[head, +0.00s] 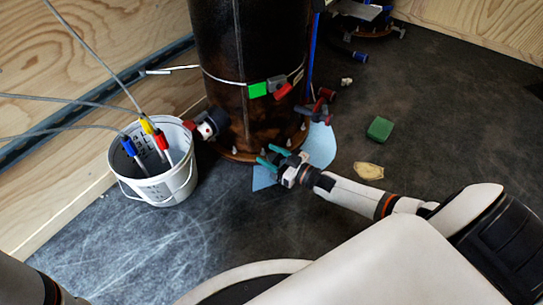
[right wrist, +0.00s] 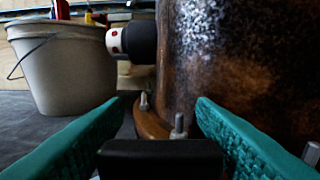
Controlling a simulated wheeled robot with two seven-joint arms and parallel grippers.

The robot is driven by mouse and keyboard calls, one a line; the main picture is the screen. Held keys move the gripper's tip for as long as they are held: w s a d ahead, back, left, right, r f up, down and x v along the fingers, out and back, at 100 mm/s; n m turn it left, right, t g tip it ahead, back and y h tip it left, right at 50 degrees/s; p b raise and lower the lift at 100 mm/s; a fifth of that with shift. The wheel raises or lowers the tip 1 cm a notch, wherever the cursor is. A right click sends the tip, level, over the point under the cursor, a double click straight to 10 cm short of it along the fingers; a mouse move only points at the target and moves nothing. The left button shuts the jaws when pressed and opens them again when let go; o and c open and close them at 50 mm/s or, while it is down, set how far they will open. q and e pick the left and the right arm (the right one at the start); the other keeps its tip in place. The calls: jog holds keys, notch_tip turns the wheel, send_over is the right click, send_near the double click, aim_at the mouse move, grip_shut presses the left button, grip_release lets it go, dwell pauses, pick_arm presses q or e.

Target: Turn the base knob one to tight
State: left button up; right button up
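The dark rusty cylinder (head: 222,60) stands on a round brown base flange (head: 236,155) with small metal studs around its rim. My right gripper (head: 273,157) is low in front of the flange, its teal fingers spread with nothing between them. In the right wrist view the open fingers (right wrist: 160,125) point at the cylinder's foot. A metal stud (right wrist: 179,128) rises between and beyond them, apart from both. Another stud (right wrist: 144,103) is farther left, and one shows at the right edge. I cannot tell which part is base knob one. My left gripper is out of view.
A white bucket (head: 124,172) with cabled probes stands left. A black fitting with a white, red-dotted end (head: 206,124) juts from the cylinder toward it. A red-handled fitting (head: 319,108) is at right. Blue sheet (head: 321,146), green block (head: 380,129) and yellowish piece (head: 368,171) lie on the floor.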

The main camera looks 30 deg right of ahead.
jog(key=c, duration=0.6)
jog(key=shift+r+p, duration=0.15)
jog(key=shift+p, duration=0.25)
jog(key=m+h+p, duration=0.1)
jog(key=h+p, duration=0.1)
jog(key=m+t+h+p, duration=0.1)
jog(key=shift+w+d+r+m+h+p, duration=0.1)
jog(key=shift+d+r+m+h+p, duration=0.1)
jog(key=shift+m+h+p, duration=0.15)
jog(key=shift+d+f+m+h+p, duration=0.15)
jog(key=shift+m+h+p, duration=0.5)
jog(key=shift+h, duration=0.5)
jog(key=shift+f+m+h, duration=0.15)
jog(key=shift+m+h, duration=0.15)
jog(key=shift+h, duration=0.2)
jog(key=shift+d, duration=0.1)
jog(key=o, duration=1)
